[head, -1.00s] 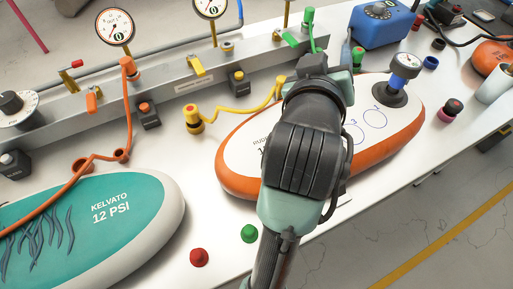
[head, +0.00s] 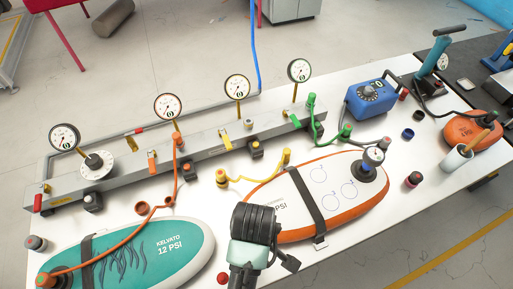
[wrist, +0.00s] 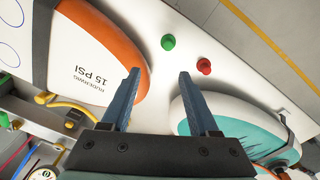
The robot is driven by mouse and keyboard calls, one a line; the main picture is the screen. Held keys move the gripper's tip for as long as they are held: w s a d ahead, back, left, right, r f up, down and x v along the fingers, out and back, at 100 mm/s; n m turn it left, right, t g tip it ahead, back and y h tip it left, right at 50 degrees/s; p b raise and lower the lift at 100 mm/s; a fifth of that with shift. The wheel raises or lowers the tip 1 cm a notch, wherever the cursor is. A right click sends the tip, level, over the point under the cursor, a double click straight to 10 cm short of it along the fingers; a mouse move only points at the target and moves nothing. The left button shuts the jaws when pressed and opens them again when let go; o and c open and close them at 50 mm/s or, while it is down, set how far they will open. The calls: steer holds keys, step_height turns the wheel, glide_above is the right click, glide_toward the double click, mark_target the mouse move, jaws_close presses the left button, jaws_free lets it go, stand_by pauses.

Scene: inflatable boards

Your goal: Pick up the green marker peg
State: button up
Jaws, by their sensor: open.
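The green marker peg (wrist: 168,42) stands on the white table in the wrist view, between the orange-edged board and the teal board. It lies beyond my gripper's fingertips, roughly in line with the gap between them. My gripper (wrist: 159,73) is open, with nothing between its two blue-grey fingers. A red peg (wrist: 204,66) stands to the right of the green one. In the head view the red peg (head: 222,278) shows at the bottom edge, left of my arm. The green peg is not visible there, and the fingers cannot be made out.
The orange-edged board (head: 360,208) and the teal board (head: 190,252) lie on either side of the pegs. A grey rail (head: 210,145) with gauges and hoses runs behind them. A blue box (head: 370,100) and a white cup (head: 456,162) stand to the right.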

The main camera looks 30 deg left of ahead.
steer(key=f, duration=0.4)
steer(key=f+p, duration=0.1)
steer(key=f, duration=0.3)
steer(key=s+f, duration=0.1)
steer(key=f, duration=0.3)
steer(key=shift+d+f, duration=0.3)
steer(key=shift+f, duration=0.1)
jaws_close()
